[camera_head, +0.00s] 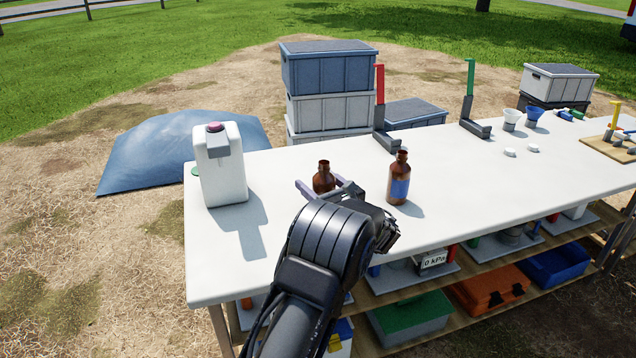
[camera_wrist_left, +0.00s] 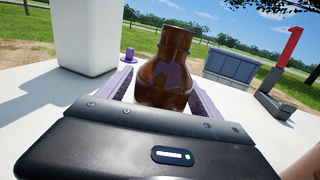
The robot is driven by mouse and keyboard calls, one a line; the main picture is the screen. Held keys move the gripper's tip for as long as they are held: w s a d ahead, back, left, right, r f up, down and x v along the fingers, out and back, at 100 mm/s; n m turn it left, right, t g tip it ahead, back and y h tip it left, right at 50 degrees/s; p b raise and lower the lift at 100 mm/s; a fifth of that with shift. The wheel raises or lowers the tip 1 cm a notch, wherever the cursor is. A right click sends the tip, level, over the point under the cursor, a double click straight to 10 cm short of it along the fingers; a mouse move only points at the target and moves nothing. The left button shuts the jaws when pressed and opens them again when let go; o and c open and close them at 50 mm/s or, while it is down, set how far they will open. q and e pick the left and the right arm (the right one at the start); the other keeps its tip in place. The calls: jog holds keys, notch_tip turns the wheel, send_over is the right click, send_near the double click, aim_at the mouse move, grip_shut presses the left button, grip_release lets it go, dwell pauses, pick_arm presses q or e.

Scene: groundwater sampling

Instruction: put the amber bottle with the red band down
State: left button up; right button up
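An amber bottle (camera_head: 324,178) stands upright between the fingers of my left gripper (camera_head: 324,185). In the left wrist view the bottle (camera_wrist_left: 164,80) is close in front of the palm, uncapped, with its lower part hidden. No red band shows on the visible part. The fingers (camera_wrist_left: 162,88) lie on either side of it, with a gap visible on the left side. Whether its base touches the white table (camera_head: 300,240) is hidden. Another amber bottle (camera_head: 399,188), with a blue band, stands upright to the right. My right gripper is not in view.
A white jug (camera_head: 222,175) with a pinkish cap stands left on the table. A red-topped upright stand (camera_head: 379,100) and a green-topped one (camera_head: 469,90) are at the back edge. Stacked crates (camera_head: 330,75) stand behind.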

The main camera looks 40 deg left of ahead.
pick_arm(q)
jog(key=shift+r, duration=0.15)
jog(key=v, duration=1.2)
jog(key=shift+p, duration=0.4)
